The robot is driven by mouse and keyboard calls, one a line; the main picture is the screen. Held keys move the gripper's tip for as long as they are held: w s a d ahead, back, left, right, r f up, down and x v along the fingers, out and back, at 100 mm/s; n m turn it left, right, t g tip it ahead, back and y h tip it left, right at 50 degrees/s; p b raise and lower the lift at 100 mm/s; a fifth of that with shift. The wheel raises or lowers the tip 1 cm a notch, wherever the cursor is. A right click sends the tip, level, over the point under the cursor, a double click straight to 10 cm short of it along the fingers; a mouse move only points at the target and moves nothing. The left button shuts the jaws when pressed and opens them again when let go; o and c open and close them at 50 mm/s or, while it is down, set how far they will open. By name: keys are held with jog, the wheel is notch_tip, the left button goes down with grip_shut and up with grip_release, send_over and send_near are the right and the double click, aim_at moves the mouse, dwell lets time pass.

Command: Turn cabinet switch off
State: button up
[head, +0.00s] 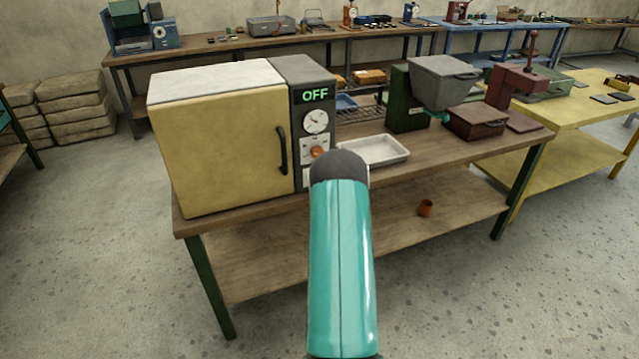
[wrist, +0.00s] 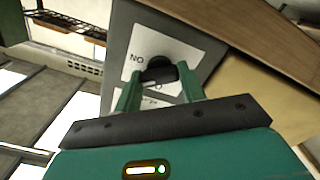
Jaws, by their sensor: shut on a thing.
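The cabinet (head: 221,148) is a yellow box with a white top, standing on a wooden bench. Its grey control panel (head: 303,75) carries a green display (head: 315,95) reading OFF, a white dial (head: 316,121) and, lower down, an orange-red switch knob (head: 317,152). In the wrist view my gripper (wrist: 158,80) is shut around a dark knob (wrist: 160,72) on the panel's white plate, where the letters NO show. In the head view my teal arm hides the gripper and the panel's lower part.
A white tray (head: 374,151) lies on the bench (head: 440,158) just right of the panel. Further right stand a green machine with a grey hopper (head: 443,80) and a dark red box (head: 475,122). The cabinet door has a black handle (head: 282,150) near the panel.

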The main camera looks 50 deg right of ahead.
jog(key=n, duration=1)
jog(key=shift+n, duration=0.3)
dwell(0.4)
jog(key=o, duration=1)
jog(key=shift+s, duration=0.1)
jog(key=v, duration=1.3)
jog(key=shift+s+a, duration=0.2)
jog(key=shift+s, duration=0.05)
